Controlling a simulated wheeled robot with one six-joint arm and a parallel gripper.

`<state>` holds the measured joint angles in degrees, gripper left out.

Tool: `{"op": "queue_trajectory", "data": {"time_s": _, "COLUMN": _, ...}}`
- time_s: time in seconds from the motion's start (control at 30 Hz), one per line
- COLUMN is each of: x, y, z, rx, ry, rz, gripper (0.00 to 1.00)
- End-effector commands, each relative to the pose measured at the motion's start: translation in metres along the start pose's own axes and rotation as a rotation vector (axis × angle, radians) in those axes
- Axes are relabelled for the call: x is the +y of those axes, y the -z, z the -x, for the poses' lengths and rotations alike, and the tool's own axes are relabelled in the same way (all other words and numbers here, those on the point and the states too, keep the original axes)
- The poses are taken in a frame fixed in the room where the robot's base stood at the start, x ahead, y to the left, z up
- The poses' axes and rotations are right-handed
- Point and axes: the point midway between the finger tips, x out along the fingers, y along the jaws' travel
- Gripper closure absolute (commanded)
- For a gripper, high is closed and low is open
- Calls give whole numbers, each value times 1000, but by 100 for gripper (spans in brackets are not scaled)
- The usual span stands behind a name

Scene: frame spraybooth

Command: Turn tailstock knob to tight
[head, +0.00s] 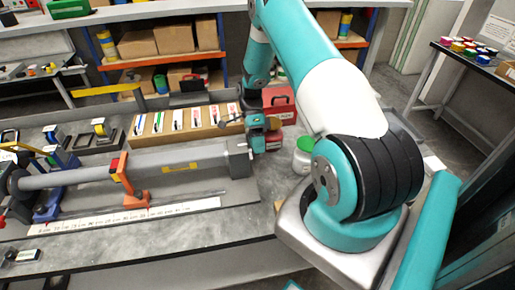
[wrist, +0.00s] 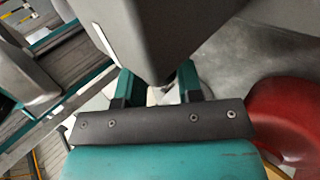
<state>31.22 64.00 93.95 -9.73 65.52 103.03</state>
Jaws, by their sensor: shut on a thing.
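The grey tailstock (head: 238,158) stands at the right end of the long grey bar on the bench. Its grey block (wrist: 150,35) fills the top middle of the wrist view. My gripper (head: 257,143) is at the right side of the tailstock, close against it. In the wrist view my gripper (wrist: 155,88) has its two dark and teal fingers on either side of a small pale part just below the block. That part looks like the tailstock knob (wrist: 155,97), mostly hidden by the fingers and palm. Its turn position cannot be read.
A red round object (wrist: 290,115) is close to the right of my gripper. A white can with a green lid (head: 303,155) stands right of the tailstock. A box of labelled slots (head: 180,122) lies behind.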

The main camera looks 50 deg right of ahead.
Motion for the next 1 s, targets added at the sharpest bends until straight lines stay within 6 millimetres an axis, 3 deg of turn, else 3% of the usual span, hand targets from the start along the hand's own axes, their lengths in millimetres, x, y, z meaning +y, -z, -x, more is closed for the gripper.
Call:
{"op": "queue_trajectory", "data": {"time_s": 0.4, "x": -2, "y": 0, "z": 0, "rx": -1, "ry": -180, "rz": -1, "gripper": 90}}
{"op": "queue_trajectory", "data": {"time_s": 0.93, "x": -2, "y": 0, "z": 0, "rx": 0, "ry": -203, "rz": 0, "gripper": 90}}
{"op": "queue_trajectory", "data": {"time_s": 0.97, "x": -2, "y": 0, "z": 0, "rx": 0, "ry": -203, "rz": 0, "gripper": 64}}
{"op": "queue_trajectory", "data": {"time_s": 1.0, "x": -2, "y": 0, "z": 0, "rx": 0, "ry": -203, "rz": 0, "gripper": 55}}
